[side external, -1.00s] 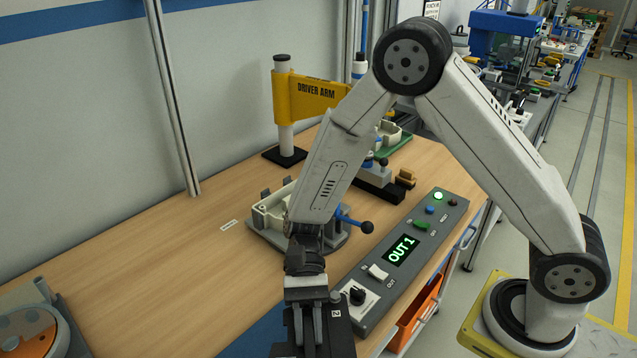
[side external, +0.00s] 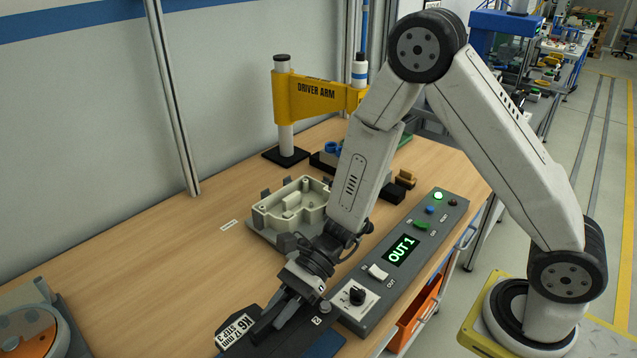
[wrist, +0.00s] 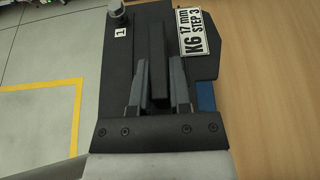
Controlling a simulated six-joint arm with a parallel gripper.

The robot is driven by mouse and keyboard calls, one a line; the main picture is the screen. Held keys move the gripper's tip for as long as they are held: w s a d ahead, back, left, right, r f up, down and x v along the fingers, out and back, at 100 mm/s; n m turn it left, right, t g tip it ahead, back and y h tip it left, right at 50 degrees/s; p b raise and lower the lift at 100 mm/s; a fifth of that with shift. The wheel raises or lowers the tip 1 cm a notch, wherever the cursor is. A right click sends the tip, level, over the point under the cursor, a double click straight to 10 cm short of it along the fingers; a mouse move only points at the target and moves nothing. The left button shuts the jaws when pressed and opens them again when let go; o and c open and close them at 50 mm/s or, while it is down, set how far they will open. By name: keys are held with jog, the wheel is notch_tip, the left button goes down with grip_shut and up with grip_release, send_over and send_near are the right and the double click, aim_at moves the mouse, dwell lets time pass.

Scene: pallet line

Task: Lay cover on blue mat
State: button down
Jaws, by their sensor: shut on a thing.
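The cover is a dark plate with a raised black rib. It shows in the wrist view (wrist: 125,75) and low in the side view (side external: 290,338). A white tag reading "K6 17 mm STEP 3" (wrist: 194,33) sits at its far right end. My gripper (wrist: 157,72) is shut on the rib, one grey finger on each side; it also shows in the side view (side external: 268,318). The blue mat (side external: 326,346) shows at the cover's edge, and as a strip in the wrist view (wrist: 206,95); the cover hides most of it. I cannot tell whether they touch.
A grey fixture with a cream housing (side external: 285,208) stands behind my gripper. A control panel (side external: 425,240) reading "OUT 1" lies to the right, its green light lit. A yellow driver arm (side external: 310,97) stands farther back.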

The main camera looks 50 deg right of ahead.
aim_at(283, 336)
jog(key=shift+f, duration=0.1)
jog(key=shift+f, duration=2.15)
jog(key=shift+f, duration=1.8)
jog(key=c, duration=0.6)
grip_release()
jog(key=shift+f, duration=0.1)
jog(key=shift+o, duration=0.2)
jog(key=shift+d, duration=0.1)
